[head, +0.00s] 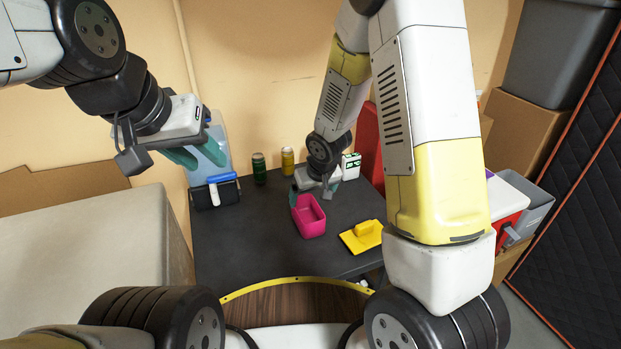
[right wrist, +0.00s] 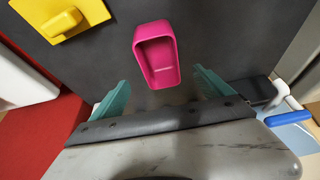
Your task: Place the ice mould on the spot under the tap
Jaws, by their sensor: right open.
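The pink, open-topped mould (head: 310,232) lies on the dark table, left of the yellow tool; it also shows in the right wrist view (right wrist: 160,75). My right gripper (head: 316,188) is at its far end, open. In the right wrist view, the teal fingers (right wrist: 162,92) stand apart on either side of the mould's near end, with gaps; contact is not visible. A blue lever, seemingly the tap (head: 220,178), sits at the front of a pale blue container (head: 216,135), above a black base (head: 214,195). My left gripper (head: 203,157) is open and empty before the container, partly hiding it.
A yellow tool with a handle (head: 362,236) lies right of the mould. A green can (head: 259,168), a yellow can (head: 288,161) and a white box (head: 350,167) stand along the back. The table (head: 240,235) is clear between the mould and the black base.

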